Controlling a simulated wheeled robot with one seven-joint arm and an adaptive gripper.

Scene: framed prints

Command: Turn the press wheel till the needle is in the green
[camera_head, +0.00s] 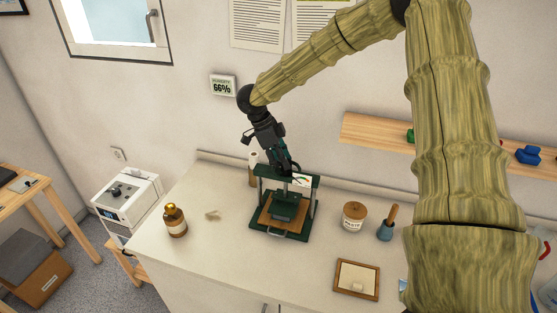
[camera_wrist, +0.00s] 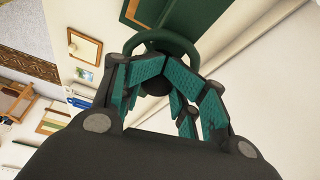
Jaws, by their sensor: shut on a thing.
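A dark green press (camera_head: 315,198) stands on the white counter, with a wooden board and a green block in its frame. Its dark green wheel (camera_wrist: 165,36) shows at the top of the wrist view, and the press frame lies beyond it. My gripper (camera_head: 290,168) reaches down to the top of the press. In the wrist view its teal fingers (camera_wrist: 165,65) are closed on the wheel, near the hub. The gauge (camera_head: 303,180) is a small pale plate on the press top; its needle is too small to read. The gripper hides most of the wheel in the head view.
A wooden shelf (camera_head: 370,132) runs along the wall.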

